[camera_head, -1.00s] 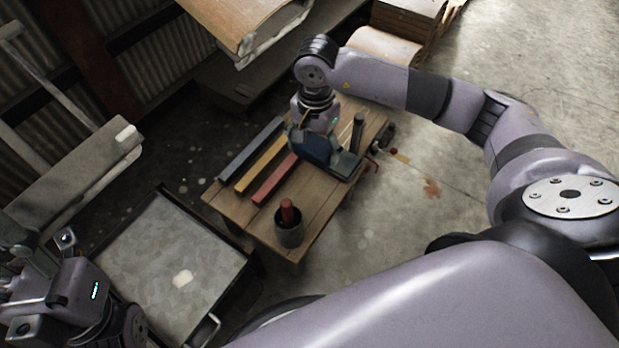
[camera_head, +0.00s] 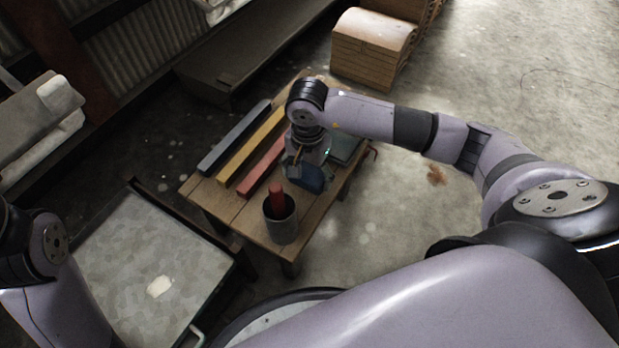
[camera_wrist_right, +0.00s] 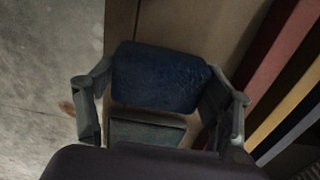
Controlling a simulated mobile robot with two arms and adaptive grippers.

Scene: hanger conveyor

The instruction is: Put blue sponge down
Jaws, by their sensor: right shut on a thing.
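The blue sponge (camera_head: 312,179) is a dark blue block at the right side of the wooden table (camera_head: 226,205). It also shows large in the right wrist view (camera_wrist_right: 160,78), between the two fingers. My right gripper (camera_wrist_right: 160,92) is shut on the sponge, one finger at each side. In the head view the right gripper (camera_head: 304,170) is partly hidden under its own wrist. I cannot tell whether the sponge touches the tabletop. Of my left arm, only links show at the lower left; its gripper is out of view.
Blue-grey (camera_head: 235,138), yellow (camera_head: 250,146) and red (camera_head: 262,167) bars lie on the table. A grey cup (camera_head: 282,222) holding a red object stands at the near corner. A grey-green flat thing (camera_head: 345,149) lies behind the sponge. A metal-topped cart (camera_head: 115,255) stands at left.

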